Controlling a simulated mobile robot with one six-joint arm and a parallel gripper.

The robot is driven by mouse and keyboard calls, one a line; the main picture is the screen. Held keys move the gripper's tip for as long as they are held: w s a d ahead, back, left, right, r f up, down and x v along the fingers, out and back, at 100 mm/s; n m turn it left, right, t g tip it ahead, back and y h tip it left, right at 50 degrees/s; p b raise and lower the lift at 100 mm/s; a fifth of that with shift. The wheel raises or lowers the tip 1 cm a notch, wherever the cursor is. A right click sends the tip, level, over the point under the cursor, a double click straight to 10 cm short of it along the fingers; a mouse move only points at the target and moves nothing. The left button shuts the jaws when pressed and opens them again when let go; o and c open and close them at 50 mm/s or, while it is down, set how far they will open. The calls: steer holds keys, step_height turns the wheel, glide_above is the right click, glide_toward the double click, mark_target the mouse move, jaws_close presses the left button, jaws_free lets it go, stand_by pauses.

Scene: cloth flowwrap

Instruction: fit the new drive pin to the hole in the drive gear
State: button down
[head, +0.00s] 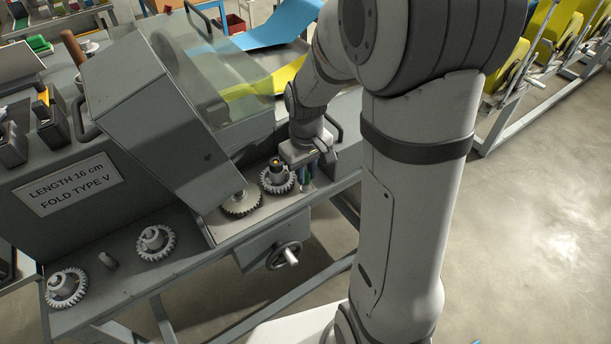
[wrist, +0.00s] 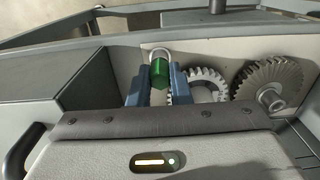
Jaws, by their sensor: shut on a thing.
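My gripper (head: 306,176) has blue fingers and is at the right end of the machine's ledge, just right of a toothed gear with a raised hub (head: 278,181). In the wrist view my gripper (wrist: 157,84) is shut on a green pin-like piece (wrist: 160,71) with a pale rounded end, which I take for the drive pin. A pale toothed gear (wrist: 207,76) is close beside the right finger, partly hidden. The pin appears apart from this gear. I cannot make out the hole or which gear is the drive gear.
A darker gear (head: 241,205) sits left of the hubbed gear, under a tilted grey cover (head: 150,115). Two more gears, a middle one (head: 155,242) and a left one (head: 67,287), lie on the lower ledge with a small grey peg (head: 108,261). A handwheel (head: 284,256) projects below.

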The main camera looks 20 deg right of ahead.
steer(key=shift+r+p, duration=1.75)
steer(key=shift+r, duration=0.7)
steer(key=c, duration=1.8)
jaws_free()
steer(key=shift+c, duration=0.2)
jaws_close()
